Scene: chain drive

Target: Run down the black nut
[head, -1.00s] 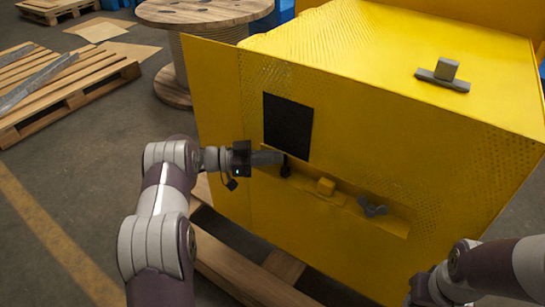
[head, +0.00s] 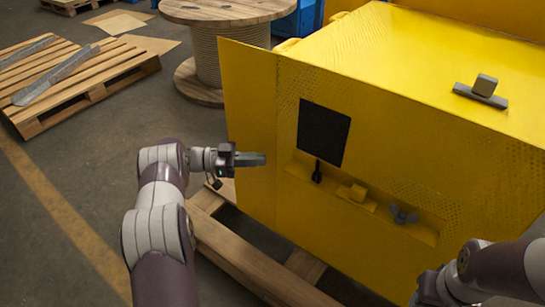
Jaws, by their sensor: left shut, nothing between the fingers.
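The black nut (head: 316,171) is a small dark piece in the shallow recess on the front of the yellow housing (head: 262,200), just below a black square panel (head: 323,134). My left gripper (head: 262,159) is shut and empty, left of the nut and apart from it, in front of the housing's left part. Its fingers point right towards the recess. The nut's thread or stud is too small to make out. My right gripper (head: 422,295) is at the bottom edge, partly cut off, and its fingers cannot be made out.
A yellow block (head: 353,192) and a grey wing-shaped piece (head: 403,214) sit right of the nut in the recess. A grey block on a bar (head: 481,92) lies on the housing's top. Wooden beams (head: 250,262) run below. A pallet (head: 90,82) and cable reel (head: 228,45) stand behind left.

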